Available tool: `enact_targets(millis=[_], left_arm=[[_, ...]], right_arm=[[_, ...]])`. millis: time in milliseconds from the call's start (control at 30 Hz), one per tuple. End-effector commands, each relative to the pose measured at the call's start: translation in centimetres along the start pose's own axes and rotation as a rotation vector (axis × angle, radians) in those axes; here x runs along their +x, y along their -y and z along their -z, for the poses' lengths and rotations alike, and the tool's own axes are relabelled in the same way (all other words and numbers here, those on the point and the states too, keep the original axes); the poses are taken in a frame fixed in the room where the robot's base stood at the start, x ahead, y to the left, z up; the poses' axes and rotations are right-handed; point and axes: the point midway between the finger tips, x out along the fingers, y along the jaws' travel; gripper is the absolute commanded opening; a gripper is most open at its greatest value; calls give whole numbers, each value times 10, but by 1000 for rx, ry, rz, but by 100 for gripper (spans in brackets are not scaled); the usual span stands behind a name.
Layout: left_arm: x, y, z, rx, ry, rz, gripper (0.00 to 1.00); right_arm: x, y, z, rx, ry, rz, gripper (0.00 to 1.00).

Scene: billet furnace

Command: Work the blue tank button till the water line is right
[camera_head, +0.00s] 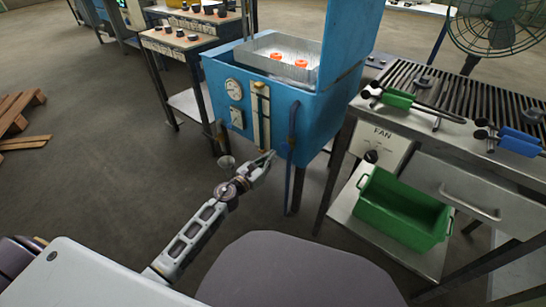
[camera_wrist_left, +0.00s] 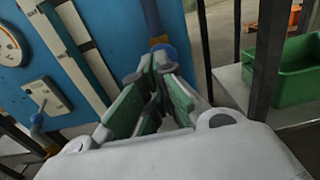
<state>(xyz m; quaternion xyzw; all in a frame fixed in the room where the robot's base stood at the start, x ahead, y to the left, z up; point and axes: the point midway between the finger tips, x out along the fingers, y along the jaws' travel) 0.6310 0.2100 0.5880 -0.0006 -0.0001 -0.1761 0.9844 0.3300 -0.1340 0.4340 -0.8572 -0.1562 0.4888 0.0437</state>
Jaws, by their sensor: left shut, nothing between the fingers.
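The blue tank (camera_head: 300,118) stands ahead with its lid raised. On its front is an upright sight gauge (camera_head: 262,115); it also shows in the left wrist view (camera_wrist_left: 72,48). I cannot read a water line in it. A round blue piece, which looks like the blue button (camera_head: 284,150), sits low on the tank's front, under a dark blue pipe. In the left wrist view the button (camera_wrist_left: 165,50) is just beyond the fingertips. My left gripper (camera_head: 270,155) is shut and empty close to it; I cannot tell whether they touch. My right gripper is not in view.
Two orange-red pieces lie in the metal tray (camera_head: 272,50) on the tank. To the right stand a roller bench with tongs, a fan control box (camera_head: 376,150) and a green crate (camera_head: 400,212).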

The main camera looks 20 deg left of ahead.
Motion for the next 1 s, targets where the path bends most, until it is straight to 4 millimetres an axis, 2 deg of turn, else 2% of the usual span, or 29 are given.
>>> enact_targets(millis=[700,1000], left_arm=[[-60,0,1,0,-2,-1,0],[-70,0,0,0,0,0,0]], right_arm=[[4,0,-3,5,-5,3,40],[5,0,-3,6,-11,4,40]])
